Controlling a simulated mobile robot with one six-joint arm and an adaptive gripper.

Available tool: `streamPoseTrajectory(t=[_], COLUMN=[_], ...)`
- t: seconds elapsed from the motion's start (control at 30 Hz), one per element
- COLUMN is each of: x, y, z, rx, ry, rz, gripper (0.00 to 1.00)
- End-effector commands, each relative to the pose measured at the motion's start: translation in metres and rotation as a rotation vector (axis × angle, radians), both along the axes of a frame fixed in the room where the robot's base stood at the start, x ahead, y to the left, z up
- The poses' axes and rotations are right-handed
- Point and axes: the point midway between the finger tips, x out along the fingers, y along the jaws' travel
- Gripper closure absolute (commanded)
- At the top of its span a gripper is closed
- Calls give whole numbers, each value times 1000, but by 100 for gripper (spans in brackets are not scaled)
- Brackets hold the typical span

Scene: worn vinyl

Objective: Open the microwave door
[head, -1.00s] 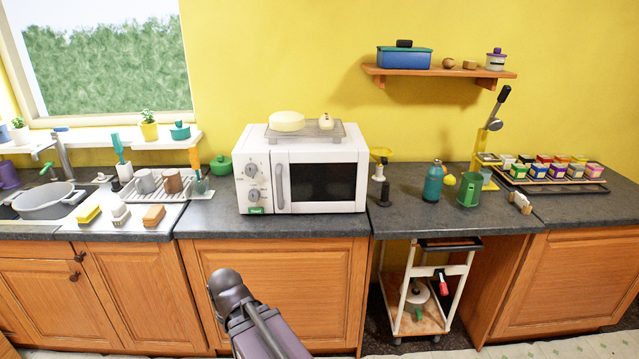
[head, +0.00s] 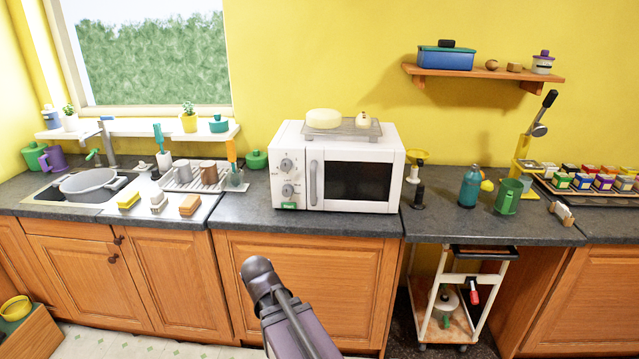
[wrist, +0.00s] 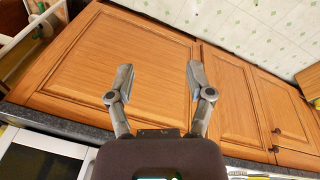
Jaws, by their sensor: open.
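The white microwave (head: 336,165) stands on the dark counter. Its door (head: 358,182) with a dark window is shut, and a grey vertical handle (head: 313,182) is on the door's left side, beside the knobs. In the head view my arm is in front of the cabinets, below the microwave; the fingertips cannot be made out there. In the wrist view my gripper (wrist: 160,82) is open and empty, its two fingers apart in front of a wooden cabinet door (wrist: 120,65). Part of the microwave (wrist: 40,155) shows at the lower left of the wrist view.
A rack with a cream-coloured round item (head: 324,118) sits on the microwave. A dish rack (head: 205,178) and sink (head: 90,182) are to its left. The counter strip before the microwave is clear.

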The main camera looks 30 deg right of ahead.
Motion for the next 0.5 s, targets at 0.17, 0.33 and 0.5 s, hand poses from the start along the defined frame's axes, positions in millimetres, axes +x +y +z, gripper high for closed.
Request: streamPoseTrajectory(t=[0.17,0.33,0.5], x=[43,82,119], y=[-49,-96,-135], z=[9,29,55], rx=[-173,-328,-450], ry=[-165,-364,-582], rz=[-182,-329,-432], gripper=[32,32,32])
